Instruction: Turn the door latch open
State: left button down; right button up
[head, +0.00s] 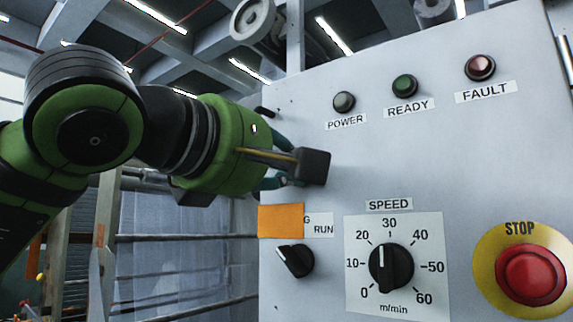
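No part in the head view is clearly marked as the door latch. The grey cabinet face (430,150) fills the right side. My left gripper (305,168) is in front of its upper left part, at the end of the green and black arm. One dark fingertip block shows; the other finger is largely hidden, so I cannot tell whether it is open or shut, or whether it touches the face. The part of the face behind the gripper is hidden. A small black piece (265,112) shows at the cabinet's left edge, above the gripper. My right gripper is not in view.
Below the gripper are an orange rectangle (281,221), partly covering a label ending in RUN, and a black selector knob (295,261). A speed dial (391,266), red STOP button (530,274) and lamps (404,86) are on the face. Rails (190,238) stand at left.

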pick_arm(q)
jog(key=shift+s+m, duration=0.1)
jog(key=shift+m, duration=1)
jog(key=c, duration=1.2)
grip_release()
jog(key=v, duration=1.2)
jog(key=shift+d, duration=0.1)
